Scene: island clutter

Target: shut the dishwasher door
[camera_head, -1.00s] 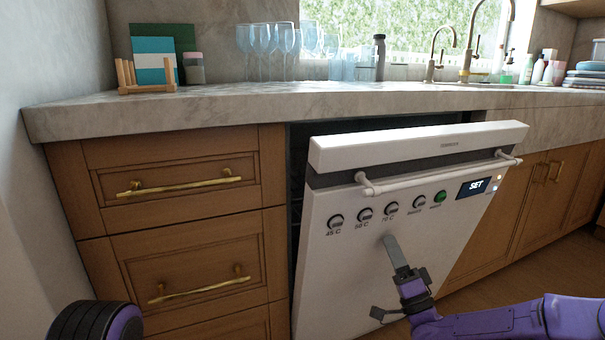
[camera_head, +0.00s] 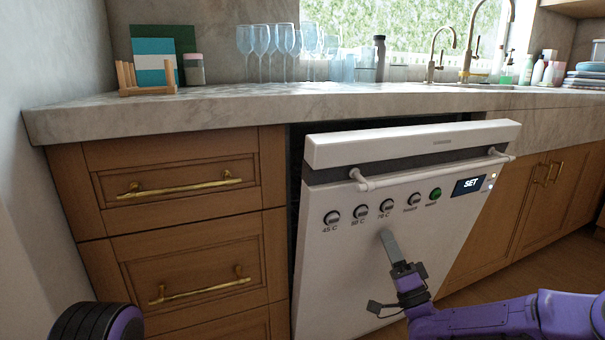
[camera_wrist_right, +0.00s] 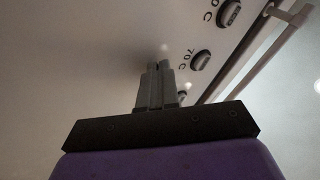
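The white dishwasher door (camera_head: 345,250) stands partly open, its top edge tilted out from under the counter. It carries a white bar handle (camera_head: 430,177), a row of knobs and a SET display. A dark gap shows behind its top. My right gripper (camera_head: 387,236) has its fingertips at the front panel below the knobs, and seems to touch it. In the right wrist view its two fingers (camera_wrist_right: 157,68) are close together with nothing between them, pointing at the white panel. Of my left arm only a purple and black part shows at the lower left; its gripper is out of view.
Wooden drawers (camera_head: 180,220) with brass handles stand left of the dishwasher, flush with the cabinet front. A wooden cabinet (camera_head: 530,200) is at the right. The marble counter (camera_head: 240,105) above holds wine glasses (camera_head: 261,40), a wooden rack (camera_head: 146,90), bottles and a sink tap.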

